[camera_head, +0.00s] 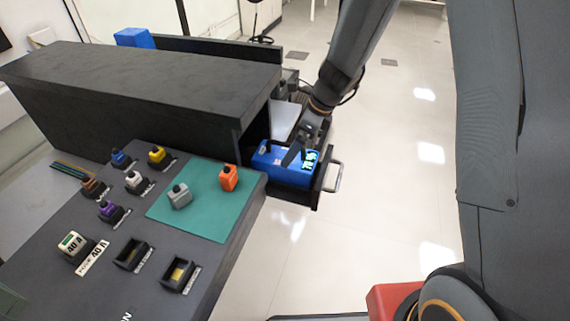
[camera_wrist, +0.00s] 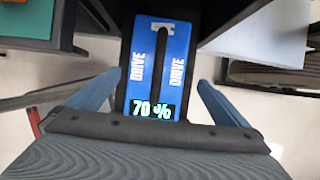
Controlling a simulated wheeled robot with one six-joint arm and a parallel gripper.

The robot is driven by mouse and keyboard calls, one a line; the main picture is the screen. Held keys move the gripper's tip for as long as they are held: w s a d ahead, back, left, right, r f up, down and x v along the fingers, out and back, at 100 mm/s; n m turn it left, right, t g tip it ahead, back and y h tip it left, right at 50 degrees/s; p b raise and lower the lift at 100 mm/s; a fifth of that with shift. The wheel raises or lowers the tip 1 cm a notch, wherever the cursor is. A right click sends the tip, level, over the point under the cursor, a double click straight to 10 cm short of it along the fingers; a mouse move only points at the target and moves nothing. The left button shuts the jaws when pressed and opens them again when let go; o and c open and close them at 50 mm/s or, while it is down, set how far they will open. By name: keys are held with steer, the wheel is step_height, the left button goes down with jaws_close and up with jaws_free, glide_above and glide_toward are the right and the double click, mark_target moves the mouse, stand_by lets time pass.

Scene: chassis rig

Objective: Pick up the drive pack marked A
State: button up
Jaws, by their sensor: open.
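A blue drive pack (camera_head: 270,160) lies in a dark open drawer (camera_head: 298,198) that sticks out of the black cabinet. In the wrist view the blue pack (camera_wrist: 181,75) shows "DRIVE" twice, a lit "70 %" display, a dark slot along its middle and a white mark at its far end. I cannot read a letter A on it. My gripper (camera_head: 303,150) is over the pack. In the wrist view my gripper (camera_wrist: 160,80) is open, with one finger on each side of the pack and gaps between.
The drawer's metal handle (camera_head: 334,177) faces the open floor at right. The black cabinet (camera_head: 140,95) stands to the left. In front is a grey bench with a green mat (camera_head: 208,210), an orange block (camera_head: 228,178) and several coloured plugs. Another blue box (camera_head: 133,37) is behind the cabinet.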

steer(key=x, duration=0.6)
steer(key=shift+s+f, duration=0.1)
steer(key=shift+s, duration=0.2)
steer(key=c, duration=1.7)
steer(key=shift+w, duration=0.1)
steer(key=c, duration=0.4)
